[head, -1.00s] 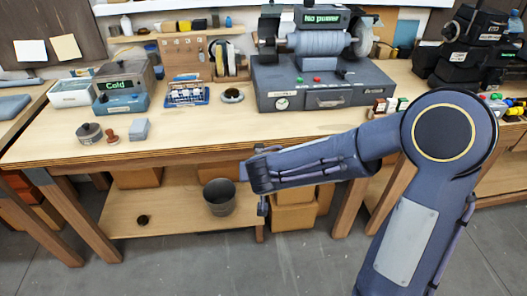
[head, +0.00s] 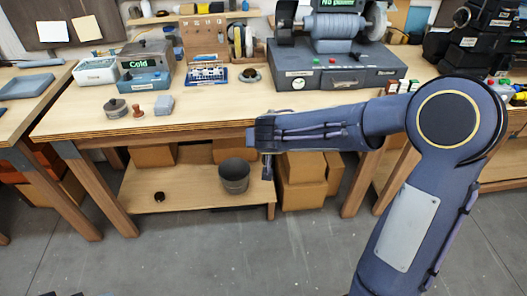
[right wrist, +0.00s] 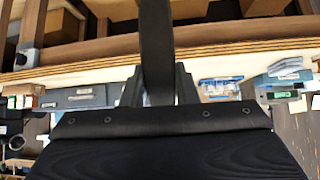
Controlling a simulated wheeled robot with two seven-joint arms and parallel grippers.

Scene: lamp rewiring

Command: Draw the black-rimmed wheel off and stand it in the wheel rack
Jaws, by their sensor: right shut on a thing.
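My right gripper (head: 266,155) is in front of the bench's front edge. In the right wrist view the gripper (right wrist: 158,88) is shut on a thick dark band (right wrist: 155,45), seen edge-on. It looks like the black-rimmed wheel's rim, but its face is hidden and I cannot make it out in the head view. The wooden wheel rack (head: 245,60) stands at the back of the bench, with discs upright in it. The grey machine (head: 330,75) stands right of it, with a grey disc (head: 377,14) on its right end. Dark tips at the bottom left edge may be my left gripper (head: 62,294).
The bench top (head: 215,110) is mostly clear in the middle. A pot (head: 116,109), a stamp (head: 137,111) and a grey block (head: 164,104) sit at its front left. A blue tray (head: 207,76) lies before the rack. A bucket (head: 234,176) stands on the lower shelf.

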